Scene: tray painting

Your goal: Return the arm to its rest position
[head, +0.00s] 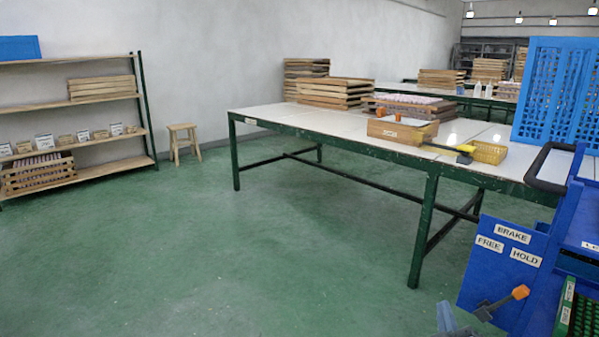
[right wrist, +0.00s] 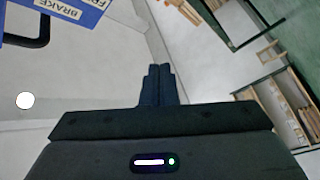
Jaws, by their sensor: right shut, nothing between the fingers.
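My right gripper (right wrist: 159,70) shows in the right wrist view with its two dark fingers pressed together and nothing between them. It points up past a pale wall, clear of any object. In the head view a small grey-blue part at the bottom edge, left of the orange-tipped lever, looks like the tip of my right gripper (head: 446,318); most of that arm is out of frame. My left gripper is in neither view.
A blue panel marked BRAKE, FREE and HOLD (head: 483,268) stands at the lower right with an orange-tipped lever (head: 502,303). A shelf (head: 78,102) and stool (head: 183,141) stand left. The green floor between is clear.

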